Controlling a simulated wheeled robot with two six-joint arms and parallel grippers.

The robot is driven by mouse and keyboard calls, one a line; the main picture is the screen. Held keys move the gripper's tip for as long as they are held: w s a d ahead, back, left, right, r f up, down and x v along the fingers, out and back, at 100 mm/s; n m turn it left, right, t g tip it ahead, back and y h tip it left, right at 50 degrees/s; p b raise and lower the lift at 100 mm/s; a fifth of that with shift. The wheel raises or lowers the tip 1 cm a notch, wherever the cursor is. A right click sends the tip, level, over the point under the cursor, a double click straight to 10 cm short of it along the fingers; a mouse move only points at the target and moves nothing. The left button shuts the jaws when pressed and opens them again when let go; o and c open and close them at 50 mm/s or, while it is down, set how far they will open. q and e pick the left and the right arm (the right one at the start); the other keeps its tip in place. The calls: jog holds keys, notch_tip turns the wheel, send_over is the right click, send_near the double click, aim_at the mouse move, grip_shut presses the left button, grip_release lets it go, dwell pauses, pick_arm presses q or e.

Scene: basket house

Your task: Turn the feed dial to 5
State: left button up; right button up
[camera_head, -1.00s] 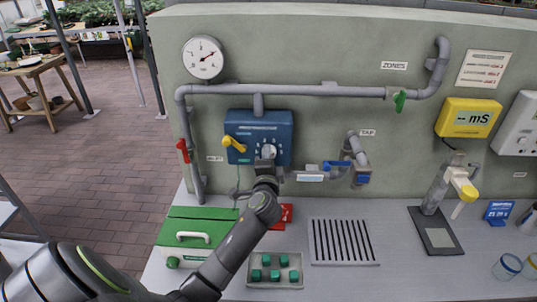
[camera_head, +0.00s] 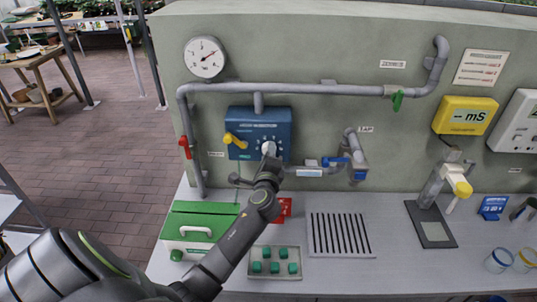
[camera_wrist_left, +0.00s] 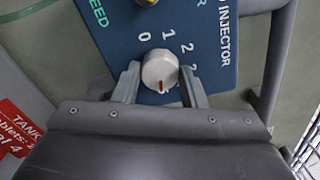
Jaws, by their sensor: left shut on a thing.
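The feed dial (camera_head: 268,148) is a pale round knob on the front of the blue injector box (camera_head: 246,122) on the wall. In the left wrist view the dial (camera_wrist_left: 160,68) has a red pointer mark at its lower edge, towards my gripper. The digits 0, 1 and 2 show around its upper side; those lower down are partly hidden by a finger. My left gripper (camera_head: 269,159) is shut on the dial, and in the left wrist view its two fingers (camera_wrist_left: 160,74) sit on either side of it. My right gripper is not in view.
A yellow lever (camera_head: 234,141) sits on the box left of the dial. Grey pipes with a red-handled valve (camera_head: 184,147) and a blue-handled tap (camera_head: 338,161) are nearby. A green case (camera_head: 195,232) and a tray of green pieces (camera_head: 274,263) stand on the counter below.

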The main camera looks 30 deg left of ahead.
pick_arm(q)
jog(key=shift+r, duration=0.2)
jog(key=o, duration=0.8)
jog(key=shift+o, duration=1)
jog(key=shift+w+a+f, duration=0.1)
jog(key=shift+a+f, duration=0.05)
jog(key=shift+f, duration=0.05)
jog(key=v, duration=1.7)
jog(key=shift+s, duration=0.25)
